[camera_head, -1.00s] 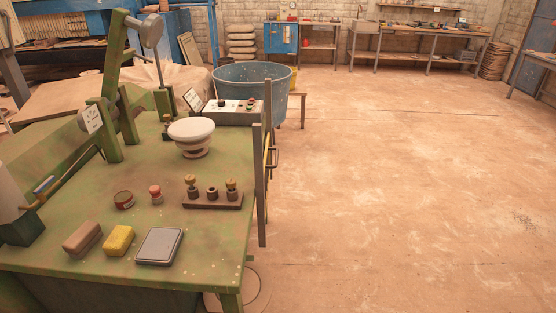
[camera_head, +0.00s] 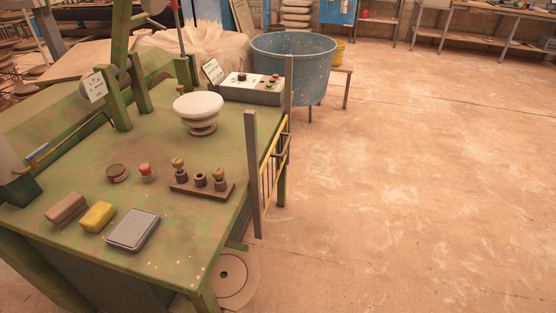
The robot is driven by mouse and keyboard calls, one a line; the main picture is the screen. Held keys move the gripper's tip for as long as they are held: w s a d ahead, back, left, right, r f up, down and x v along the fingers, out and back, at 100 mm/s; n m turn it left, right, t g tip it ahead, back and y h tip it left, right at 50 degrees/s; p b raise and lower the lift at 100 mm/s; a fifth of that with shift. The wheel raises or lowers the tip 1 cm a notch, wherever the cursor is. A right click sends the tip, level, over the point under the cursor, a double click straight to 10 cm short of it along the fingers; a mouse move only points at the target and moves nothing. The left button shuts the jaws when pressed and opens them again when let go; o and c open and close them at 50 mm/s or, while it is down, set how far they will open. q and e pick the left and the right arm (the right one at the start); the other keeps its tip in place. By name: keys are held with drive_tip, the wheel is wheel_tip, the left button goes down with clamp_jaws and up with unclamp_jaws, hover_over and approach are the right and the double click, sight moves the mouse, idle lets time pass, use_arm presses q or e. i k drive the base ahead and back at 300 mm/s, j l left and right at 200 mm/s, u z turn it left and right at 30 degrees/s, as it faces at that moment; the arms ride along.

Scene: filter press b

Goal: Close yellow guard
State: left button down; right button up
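The yellow guard (camera_head: 268,178) is a barred yellow frame at the right edge of the green table (camera_head: 150,240). It shows at a slant between a near grey post (camera_head: 253,160) and a far grey post (camera_head: 288,90). A horizontal bar, perhaps a handle, sits near its upper right (camera_head: 283,140). I cannot tell whether the guard stands open or shut. Neither of my grippers is in view.
On the table are a white-topped round piece (camera_head: 198,108), a control box (camera_head: 252,88), a brown holder with knobs (camera_head: 202,187) and a grey flat box (camera_head: 133,230). A blue tub (camera_head: 295,65) stands behind. The floor at right is clear.

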sight(285, 122)
drive_tip(key=l+u, duration=0.1)
drive_tip(key=u, duration=0.35)
drive_tip(key=i+l+u, duration=0.1)
drive_tip(key=l+u, duration=0.3)
drive_tip(key=l, duration=0.4)
drive_tip(key=l+u, duration=0.35)
drive_tip(key=l, duration=0.4)
